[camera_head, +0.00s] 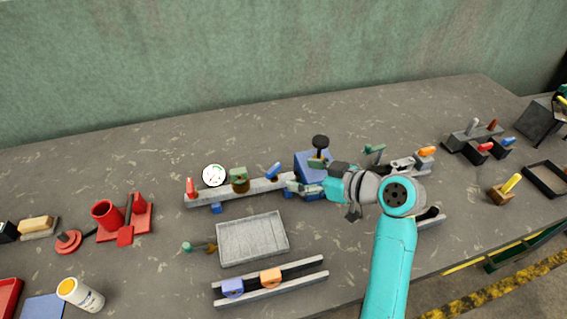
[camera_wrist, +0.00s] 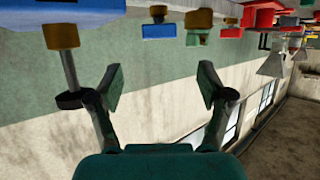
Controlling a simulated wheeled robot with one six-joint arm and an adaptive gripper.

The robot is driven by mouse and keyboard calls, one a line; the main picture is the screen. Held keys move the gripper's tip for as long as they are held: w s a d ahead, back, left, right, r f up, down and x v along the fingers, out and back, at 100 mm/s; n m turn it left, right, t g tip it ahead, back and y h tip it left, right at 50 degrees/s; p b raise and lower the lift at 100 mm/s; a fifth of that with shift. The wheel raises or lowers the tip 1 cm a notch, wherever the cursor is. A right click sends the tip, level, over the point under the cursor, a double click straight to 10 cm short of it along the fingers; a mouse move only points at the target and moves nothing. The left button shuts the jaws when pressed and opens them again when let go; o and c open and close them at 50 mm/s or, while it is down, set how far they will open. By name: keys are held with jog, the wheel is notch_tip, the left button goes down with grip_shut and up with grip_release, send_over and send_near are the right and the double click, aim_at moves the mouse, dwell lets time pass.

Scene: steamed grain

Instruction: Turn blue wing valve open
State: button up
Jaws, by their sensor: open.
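A grey rail (camera_head: 255,188) on the table carries a small blue handle (camera_head: 273,170), which looks like the blue wing valve, near its right end. It appears tilted; I cannot tell whether it is open. My gripper (camera_head: 298,188) is just right of and in front of this handle, seemingly apart from it. In the wrist view my gripper (camera_wrist: 162,88) is open, with nothing between the spread fingers. The wrist view looks upside down, with a blue block (camera_wrist: 165,31) at its top; I cannot pick out the wing valve there.
A blue box (camera_head: 309,161) with a black knob (camera_head: 320,141) stands close behind my gripper. The rail also bears an olive valve (camera_head: 239,180) and a red handle (camera_head: 191,187), with a white gauge (camera_head: 214,175) beside it. A grey tray (camera_head: 252,239) lies in front. The table behind is clear.

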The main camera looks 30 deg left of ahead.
aim_at(273, 168)
jog(key=x, duration=1)
jog(key=shift+a+f, duration=0.15)
jog(key=shift+f, duration=0.05)
jog(key=c, duration=1.2)
